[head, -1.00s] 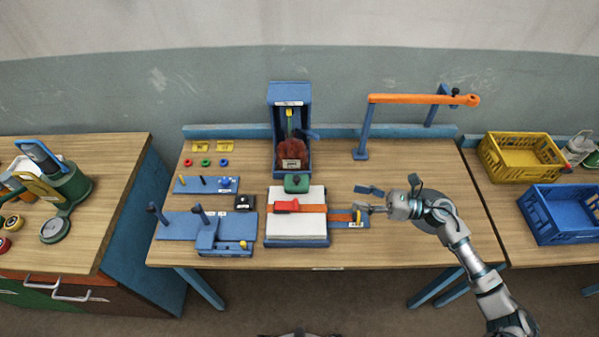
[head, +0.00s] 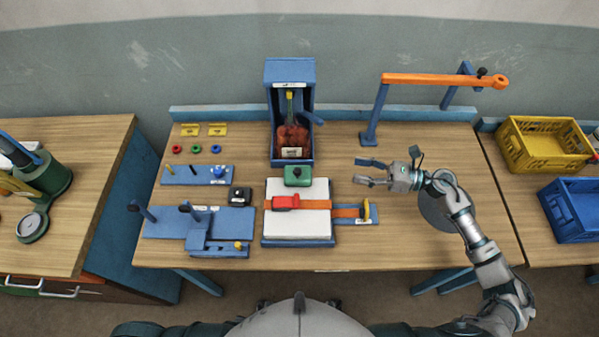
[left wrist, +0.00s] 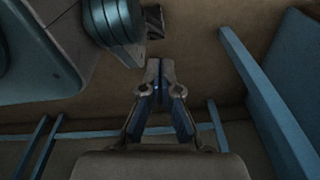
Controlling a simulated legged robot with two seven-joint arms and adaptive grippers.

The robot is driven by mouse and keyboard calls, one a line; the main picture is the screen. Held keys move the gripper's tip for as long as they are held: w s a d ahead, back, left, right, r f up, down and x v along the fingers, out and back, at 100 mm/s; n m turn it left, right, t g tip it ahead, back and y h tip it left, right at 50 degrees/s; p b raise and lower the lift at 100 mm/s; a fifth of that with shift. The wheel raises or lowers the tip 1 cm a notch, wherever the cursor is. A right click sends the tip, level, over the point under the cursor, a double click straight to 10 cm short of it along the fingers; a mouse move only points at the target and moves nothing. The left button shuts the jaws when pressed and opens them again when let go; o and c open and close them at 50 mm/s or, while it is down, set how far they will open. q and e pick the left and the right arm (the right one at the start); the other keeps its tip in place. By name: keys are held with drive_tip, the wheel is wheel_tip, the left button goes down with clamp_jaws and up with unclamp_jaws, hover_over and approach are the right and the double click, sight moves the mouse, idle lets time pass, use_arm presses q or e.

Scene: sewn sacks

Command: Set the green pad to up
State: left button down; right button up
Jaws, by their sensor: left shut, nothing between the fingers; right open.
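The green pad (head: 297,176) with a dark knob on top sits in the head view at the back edge of the white sack (head: 297,222), just in front of the blue upright housing. Its setting cannot be read at this size. My right gripper (head: 364,171) is open and empty over the table, to the right of the green pad and apart from it. My left gripper shows only in the left wrist view (left wrist: 161,70), shut and empty, low beside blue table legs.
An orange strap with a red buckle (head: 286,201) crosses the white sack. A blue housing (head: 308,75) holds a brown sack behind the pad. An orange bar (head: 440,79) on blue posts stands back right. Blue fixtures (head: 170,222) lie left. Yellow (head: 508,148) and blue crates stand right.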

wheel_tip(320, 180, down, 7)
drive_tip(key=b, duration=0.5)
use_arm(q)
drive_tip(key=w+d+r, duration=0.1)
drive_tip(key=w+r, duration=0.3)
drive_tip(key=w, duration=0.3)
use_arm(e)
drive_tip(key=p, duration=0.3)
approach(297, 172)
drive_tip(key=a, duration=0.2)
drive_tip(key=w+a, duration=0.1)
drive_tip(key=a, duration=0.2)
drive_tip(key=w+a+f, duration=0.1)
drive_tip(key=a, duration=0.2)
drive_tip(key=shift+w, duration=0.2)
use_arm(q)
drive_tip(key=s+f, duration=0.5)
drive_tip(key=shift+s+a+p, duration=0.3)
drive_tip(key=shift+s, duration=0.05)
use_arm(e)
drive_tip(key=shift+w+a+f, duration=0.15)
drive_tip(key=shift+w+a, duration=0.05)
drive_tip(key=shift+a, duration=0.5)
use_arm(q)
drive_tip(key=shift+a, duration=0.1)
use_arm(e)
drive_tip(key=shift+a, duration=0.15)
clamp_jaws()
